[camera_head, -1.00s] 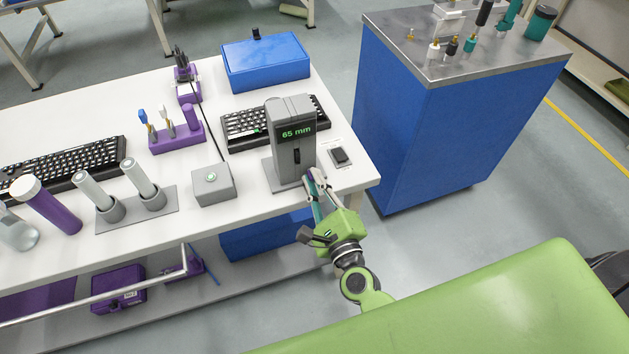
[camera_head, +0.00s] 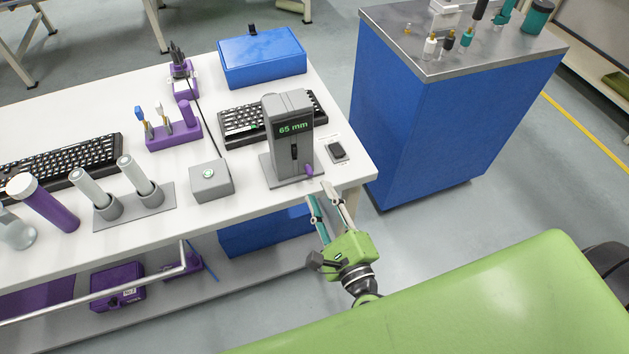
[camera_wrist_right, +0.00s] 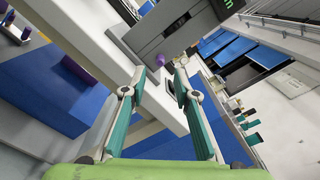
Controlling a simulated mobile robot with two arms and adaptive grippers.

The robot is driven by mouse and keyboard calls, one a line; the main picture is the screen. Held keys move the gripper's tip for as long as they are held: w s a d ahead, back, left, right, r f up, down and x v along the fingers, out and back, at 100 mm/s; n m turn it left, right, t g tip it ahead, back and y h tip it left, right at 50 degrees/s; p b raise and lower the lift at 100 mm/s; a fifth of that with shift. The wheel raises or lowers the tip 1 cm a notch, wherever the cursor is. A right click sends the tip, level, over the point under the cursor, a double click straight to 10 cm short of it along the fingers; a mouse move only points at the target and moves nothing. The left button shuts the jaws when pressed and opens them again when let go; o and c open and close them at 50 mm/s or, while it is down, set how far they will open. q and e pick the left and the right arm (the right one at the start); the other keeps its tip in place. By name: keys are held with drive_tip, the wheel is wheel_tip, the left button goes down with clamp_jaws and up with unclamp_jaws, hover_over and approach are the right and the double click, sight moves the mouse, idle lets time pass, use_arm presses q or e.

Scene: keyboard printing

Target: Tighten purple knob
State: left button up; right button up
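The purple knob (camera_head: 309,170) sits low on the front of the grey device (camera_head: 292,140), whose green display reads 65 mm. In the right wrist view the knob (camera_wrist_right: 190,51) shows ahead of the fingers, near the device's lower edge. My right gripper (camera_head: 320,191) is open and empty, apart from the knob, just off the table's front edge. In the wrist view its two teal fingers (camera_wrist_right: 160,69) stand apart with nothing between the tips. My left gripper is not in view.
A small black device (camera_head: 337,151) lies right of the grey device, and a grey button box (camera_head: 211,180) stands to its left. A keyboard (camera_head: 240,127) is behind it. A blue cabinet (camera_head: 430,130) stands to the right across a floor gap.

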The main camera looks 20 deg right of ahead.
drive_tip(key=s, duration=0.6)
drive_tip(key=shift+d, duration=0.1)
drive_tip(key=shift+w, duration=0.1)
drive_tip(key=s+f+n+g+y, duration=0.1)
drive_tip(key=s+f+n+g, duration=0.2)
drive_tip(key=f+n, duration=0.55)
drive_tip(key=s+d+f+n+g, duration=0.1)
drive_tip(key=s+f+n+g, duration=0.15)
drive_tip(key=f, duration=1.15)
drive_tip(key=s+f+n+g+y, duration=0.1)
drive_tip(key=s+f+n+g, duration=0.15)
drive_tip(key=f+n, duration=0.65)
drive_tip(key=s+d+f+n+g+h, duration=0.1)
drive_tip(key=s+d+f+n+g, duration=0.2)
drive_tip(key=s+f, duration=0.6)
drive_tip(key=s+d+f+n+g+h, duration=0.1)
drive_tip(key=s+d+f+n+g, duration=0.3)
drive_tip(key=s+f, duration=0.5)
drive_tip(key=s+n+g, duration=0.1)
drive_tip(key=s+g, duration=0.1)
drive_tip(key=s, duration=0.2)
drive_tip(key=shift+f+n+h, duration=0.3)
drive_tip(key=shift+s, duration=0.1)
